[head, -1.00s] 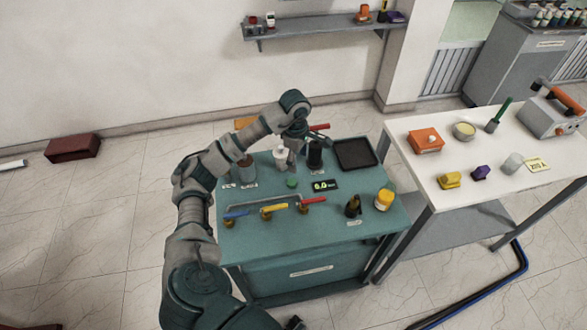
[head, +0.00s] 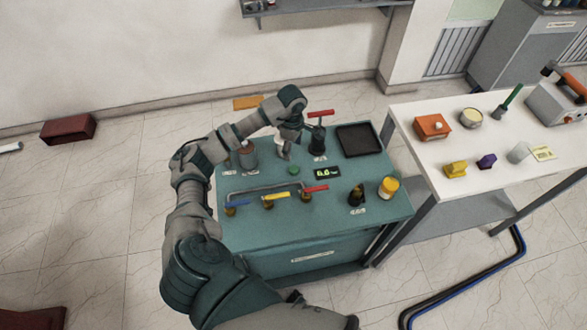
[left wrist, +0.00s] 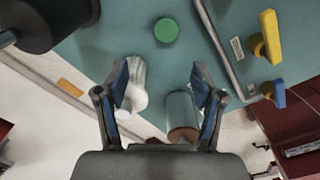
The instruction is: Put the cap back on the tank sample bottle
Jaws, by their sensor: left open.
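My left gripper (head: 287,150) reaches over the teal cart's back part, pointing down. A grey bottle with a brownish-red top (left wrist: 181,112) shows by the right finger and stands at the cart's back left (head: 248,157). A green disc (head: 294,170), possibly the cap, lies on the cart top; it also shows in the wrist view (left wrist: 166,30). I cannot tell which bottle is the tank sample bottle.
The cart top (head: 330,222) holds a pipe with blue, yellow and red (head: 316,188) valve handles. A dark cylinder (head: 318,142) and a black tray (head: 358,141) stand behind. A dark bottle (head: 356,196) and a yellow-topped jar (head: 388,188) stand front right. A white table (head: 492,140) is at right.

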